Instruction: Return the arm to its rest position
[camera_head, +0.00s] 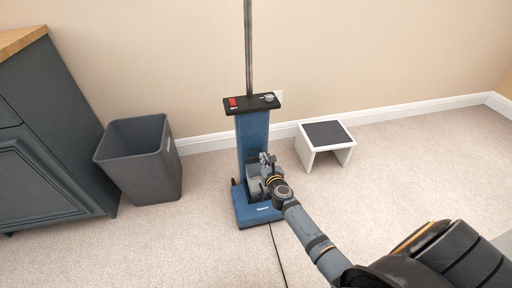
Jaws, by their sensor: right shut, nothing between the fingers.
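My right arm (312,240) comes in from the lower right and reaches up and left over the carpet. Its gripper (267,160) is shut and empty, in front of the blue body of an upright vacuum cleaner (253,130). I cannot tell whether the gripper touches the vacuum. The vacuum stands upright near the wall, with a black top panel that carries a red switch (233,102) and a grey knob (268,97). My left gripper is not in view.
A grey bin (140,160) stands left of the vacuum, beside a dark cabinet (45,150) with a wooden top. A white step stool (326,137) with a dark top stands to the right. A black cord (277,255) runs forward on the floor. The carpet at right is clear.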

